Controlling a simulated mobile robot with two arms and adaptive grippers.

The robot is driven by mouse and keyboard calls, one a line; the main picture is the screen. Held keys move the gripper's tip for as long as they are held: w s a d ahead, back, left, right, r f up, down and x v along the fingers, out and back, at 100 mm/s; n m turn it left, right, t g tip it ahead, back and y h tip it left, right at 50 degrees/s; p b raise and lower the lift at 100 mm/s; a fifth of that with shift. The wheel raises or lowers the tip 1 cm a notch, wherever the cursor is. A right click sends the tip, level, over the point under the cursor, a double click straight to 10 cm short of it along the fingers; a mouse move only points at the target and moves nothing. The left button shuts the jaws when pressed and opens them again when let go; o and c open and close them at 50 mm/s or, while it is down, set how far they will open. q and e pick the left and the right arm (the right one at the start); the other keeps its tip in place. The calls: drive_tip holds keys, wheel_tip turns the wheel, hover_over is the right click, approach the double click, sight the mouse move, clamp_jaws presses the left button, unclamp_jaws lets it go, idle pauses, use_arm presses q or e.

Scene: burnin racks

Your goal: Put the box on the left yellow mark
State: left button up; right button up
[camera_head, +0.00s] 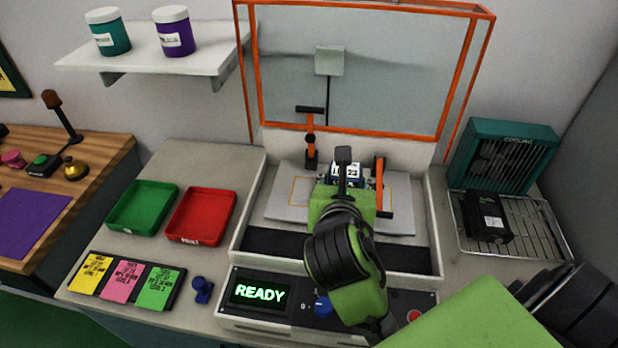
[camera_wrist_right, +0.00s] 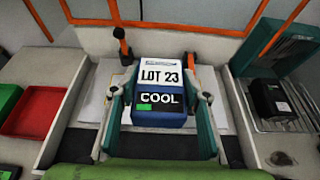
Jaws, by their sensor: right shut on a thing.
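The box (camera_wrist_right: 160,108) is blue with a white LOT 23 label and a dark COOL display with a green patch. In the head view the box (camera_head: 346,170) is mostly hidden behind my right gripper (camera_head: 345,188). The right wrist view shows that gripper's teal fingers on both sides of the box, shut on it. The left yellow mark (camera_head: 292,190) is a thin outline on the grey plate (camera_head: 275,207), left of the box and partly covered. I cannot tell whether the box touches the plate. My left gripper is not in view.
An orange-framed clear guard (camera_head: 375,135) stands raised behind the plate, with orange-handled clamps (camera_head: 311,145) near it. Green (camera_head: 118,224) and red (camera_head: 176,232) trays lie left. A dark unit (camera_head: 487,217) sits on a wire rack (camera_head: 535,238) at right. The front panel display (camera_head: 260,293) reads READY.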

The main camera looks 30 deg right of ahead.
drive_tip(key=w+a+f, duration=0.2)
drive_tip(key=w+f, duration=0.2)
drive_tip(key=w, duration=0.4)
hover_over(306, 192)
drive_tip(key=s, duration=0.1)
drive_tip(key=f, duration=0.4)
drive_tip(key=shift+d, duration=0.2)
drive_tip(key=shift+w+a+f, duration=0.1)
drive_tip(key=shift+w+f, duration=0.25)
drive_tip(key=shift+f, duration=0.1)
drive_tip(key=f, duration=0.3)
drive_tip(key=shift+w+f, duration=0.1)
drive_tip(key=shift+w, duration=0.1)
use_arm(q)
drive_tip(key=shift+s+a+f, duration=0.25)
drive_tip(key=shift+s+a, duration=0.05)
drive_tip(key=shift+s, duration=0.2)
use_arm(e)
drive_tip(key=shift+f, duration=0.15)
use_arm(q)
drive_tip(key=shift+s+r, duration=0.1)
use_arm(e)
drive_tip(key=shift+f, duration=0.15)
